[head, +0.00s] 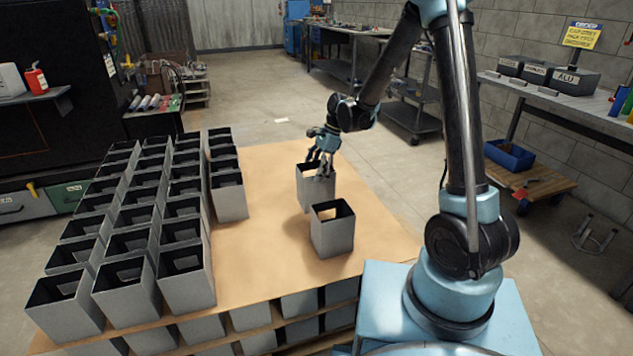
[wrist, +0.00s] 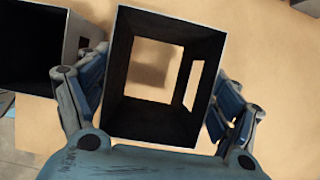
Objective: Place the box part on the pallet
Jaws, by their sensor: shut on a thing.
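A grey, open-topped box part (head: 316,192) is held upright by my gripper (head: 321,168) over the right part of the pallet's brown sheet (head: 265,240). In the wrist view the box part (wrist: 124,75) stands between the two blue fingers of my gripper (wrist: 160,105), which press on its opposite sides. Brown sheet and a dark shadow show through the box's bottom opening. I cannot tell whether its base touches the sheet. Its lower front is partly hidden by another box.
A second grey box (head: 333,236) stands just in front of the held one; a neighbouring box (wrist: 35,45) shows at left in the wrist view. Rows of similar boxes (head: 185,285) fill the pallet's left side. Bare sheet lies between these rows and the held box.

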